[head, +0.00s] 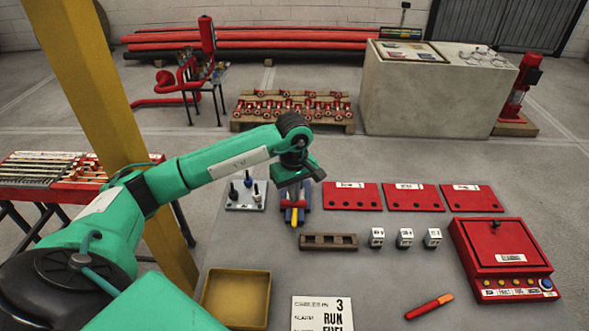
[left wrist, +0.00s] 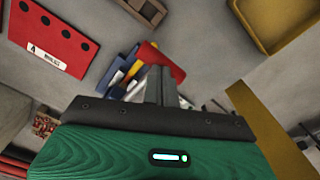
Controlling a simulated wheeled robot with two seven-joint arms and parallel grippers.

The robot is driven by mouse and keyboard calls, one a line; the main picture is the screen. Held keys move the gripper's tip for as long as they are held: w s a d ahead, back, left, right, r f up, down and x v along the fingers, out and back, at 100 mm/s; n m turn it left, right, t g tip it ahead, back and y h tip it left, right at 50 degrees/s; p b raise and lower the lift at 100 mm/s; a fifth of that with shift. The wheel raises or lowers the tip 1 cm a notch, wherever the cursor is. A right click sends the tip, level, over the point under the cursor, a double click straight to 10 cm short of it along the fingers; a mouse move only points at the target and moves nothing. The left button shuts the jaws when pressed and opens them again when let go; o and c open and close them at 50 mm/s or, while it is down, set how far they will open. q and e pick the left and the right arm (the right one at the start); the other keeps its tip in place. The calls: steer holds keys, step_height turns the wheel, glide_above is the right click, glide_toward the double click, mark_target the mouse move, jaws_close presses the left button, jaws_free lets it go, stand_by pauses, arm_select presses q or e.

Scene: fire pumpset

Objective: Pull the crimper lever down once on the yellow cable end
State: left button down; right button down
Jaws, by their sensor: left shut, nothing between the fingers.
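My left gripper (head: 294,180) hangs over the back left of the table, right at the crimper and covering part of it. In the left wrist view its grey fingers (left wrist: 158,84) are together with nothing between them. The crimper shows there as blue parts (left wrist: 108,66) and a red part (left wrist: 168,62), which looks like the lever, just behind the fingertips. A yellow strip (left wrist: 135,68), probably the yellow cable end, lies between them; it also shows in the head view (head: 294,215). I cannot tell whether the fingers touch the lever. My right gripper is out of view.
A grey plate with dark-topped posts (head: 245,196) stands left of the crimper. Red panels (head: 352,196), a brown rack (head: 328,241), white blocks (head: 405,238) and a red box (head: 500,250) lie to the right. A yellow tray (head: 236,273) is in front. A yellow post (head: 100,90) rises at left.

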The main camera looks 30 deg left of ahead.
arm_select(q)
steer(key=shift+s+d+f, duration=0.1)
steer(key=shift+f, duration=0.5)
steer(key=shift+s+f+b, duration=0.1)
steer(key=shift+f+b, duration=1)
steer(key=shift+r, duration=0.35)
step_height(320, 180, up, 17)
steer(key=p, duration=0.7)
steer(key=shift+f+p, duration=0.15)
steer(key=shift+p, duration=0.2)
steer(key=shift+f, duration=0.1)
